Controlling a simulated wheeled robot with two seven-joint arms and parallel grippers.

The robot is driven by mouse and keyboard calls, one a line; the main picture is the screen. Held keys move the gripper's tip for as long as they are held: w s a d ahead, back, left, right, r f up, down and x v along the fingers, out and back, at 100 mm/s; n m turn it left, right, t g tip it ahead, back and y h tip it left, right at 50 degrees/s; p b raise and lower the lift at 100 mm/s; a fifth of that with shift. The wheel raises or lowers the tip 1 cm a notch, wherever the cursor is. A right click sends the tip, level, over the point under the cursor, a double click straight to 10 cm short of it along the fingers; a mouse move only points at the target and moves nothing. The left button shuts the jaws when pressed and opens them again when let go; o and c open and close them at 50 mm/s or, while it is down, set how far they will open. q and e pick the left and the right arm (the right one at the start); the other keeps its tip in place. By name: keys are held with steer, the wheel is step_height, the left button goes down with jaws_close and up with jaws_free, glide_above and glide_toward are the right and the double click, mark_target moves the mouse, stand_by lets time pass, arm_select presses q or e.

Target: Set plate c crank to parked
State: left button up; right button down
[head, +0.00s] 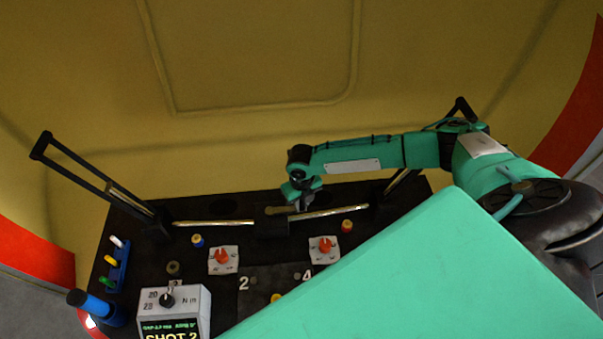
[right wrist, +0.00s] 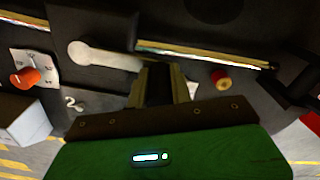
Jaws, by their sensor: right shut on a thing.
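A pale grey crank lever (right wrist: 105,57) lies on the black panel in the right wrist view, its round hub end at the left. Its other end runs in between the fingers of my right gripper (right wrist: 160,88), which is shut on it. The head view shows the crank (head: 279,210) at the panel's back middle, with my right gripper (head: 301,203) at its right end. The fingers hide the crank's tip. No plate letter or parked mark is readable. My left gripper is not in view.
Orange knobs (head: 222,257) (head: 324,247) sit on white plates in front of the crank. A grey display box (head: 176,309) and blue-handled tool (head: 92,306) stand at the front left. Black frames rise at both sides. A teal surface of mine covers the lower right.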

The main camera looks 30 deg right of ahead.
steer(key=shift+w+d, duration=0.1)
steer(key=shift+d, duration=0.05)
steer(key=c, duration=1.3)
jaws_free()
steer(key=shift+o, duration=0.2)
step_height(320, 180, up, 14)
steer(key=b, duration=0.2)
steer(key=shift+f, duration=0.15)
